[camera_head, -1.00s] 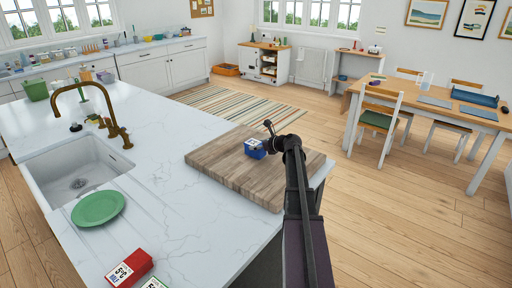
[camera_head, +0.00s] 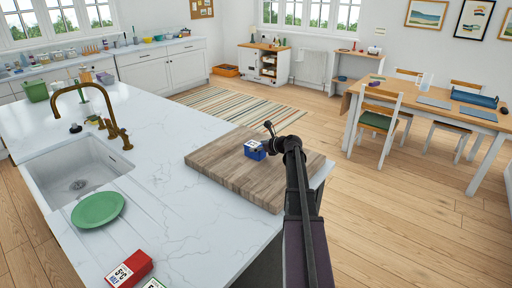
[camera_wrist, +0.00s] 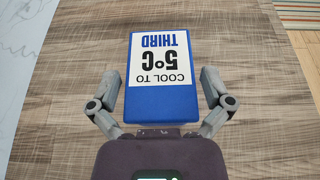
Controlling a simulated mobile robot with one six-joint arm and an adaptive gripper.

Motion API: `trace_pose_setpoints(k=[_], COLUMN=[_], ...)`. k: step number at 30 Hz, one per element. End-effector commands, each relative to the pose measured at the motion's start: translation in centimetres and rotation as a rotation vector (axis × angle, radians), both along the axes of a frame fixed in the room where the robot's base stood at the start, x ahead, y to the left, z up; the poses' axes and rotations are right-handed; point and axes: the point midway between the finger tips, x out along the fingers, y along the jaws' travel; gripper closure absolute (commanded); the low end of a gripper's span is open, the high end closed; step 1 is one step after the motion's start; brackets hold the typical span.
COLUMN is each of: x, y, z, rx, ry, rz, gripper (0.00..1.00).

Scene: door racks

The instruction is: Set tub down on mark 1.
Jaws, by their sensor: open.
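A blue box (camera_wrist: 162,104) with a white label reading "COOL TO 5°C THIRD" sits on the wooden board (camera_wrist: 65,120). It also shows in the head view (camera_head: 254,150), on the board (camera_head: 225,172). I cannot tell whether this box is the tub. My gripper (camera_wrist: 161,80) is open, with one finger on each side of the box and a small gap at both sides. In the head view my gripper (camera_head: 271,139) is at the right of the box and partly hidden by my arm. No mark numbered 1 can be made out.
A red labelled box (camera_head: 129,269) lies at the counter's front edge, beside a partly cut-off one. A green plate (camera_head: 98,208) is next to the sink (camera_head: 80,176). A green container (camera_head: 36,90) stands far left. The marble counter (camera_head: 185,135) is clear left of the board.

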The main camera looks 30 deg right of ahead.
Motion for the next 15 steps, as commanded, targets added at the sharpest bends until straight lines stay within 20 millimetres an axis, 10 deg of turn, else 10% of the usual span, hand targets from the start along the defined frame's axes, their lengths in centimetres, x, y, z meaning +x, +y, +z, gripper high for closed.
trace_pose_setpoints(k=[15], x=[-6.9], y=[-2.3], z=[3.3], rx=[0.0], ry=[0.0], rz=[-0.001], gripper=[0.0])
